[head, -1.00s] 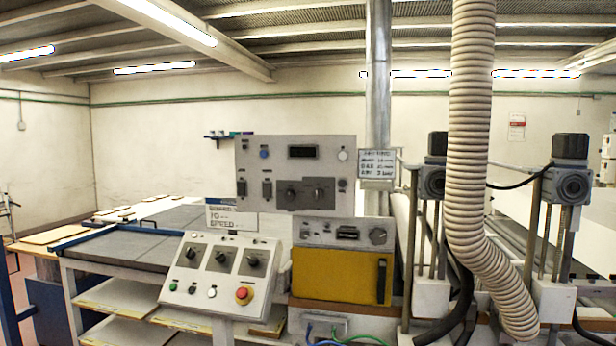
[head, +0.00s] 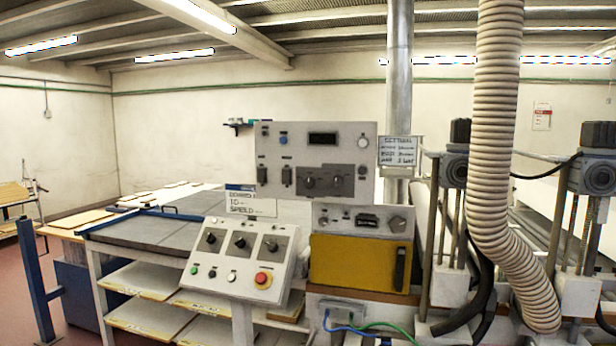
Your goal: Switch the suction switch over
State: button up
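A sloped control box (head: 239,262) stands in front of the machine, left of centre in the head view. It carries three black rotary switches, a left one (head: 210,238), a middle one (head: 240,242) and a right one (head: 272,245). The labels are too small to read, so I cannot tell which is the suction switch. My gripper is not in view.
A yellow cabinet (head: 352,264) sits right of the control box. A ribbed hose (head: 494,150) hangs in front of the machine posts on the right. A blue post (head: 36,283) and a grey-topped table (head: 150,238) are at the left. Floor shows at the far left.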

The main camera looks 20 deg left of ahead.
aim_at(286, 173)
jog(key=u, duration=0.8)
jog(key=k, duration=1.05)
jog(key=u, duration=1.05)
jog(key=k, duration=0.3)
jog(key=u, duration=0.2)
jog(key=i, duration=1.15)
jog(key=z, duration=0.7)
jog(key=i, duration=0.95)
jog(key=z, duration=1.45)
jog(key=i, duration=0.4)
jog(key=z, duration=0.35)
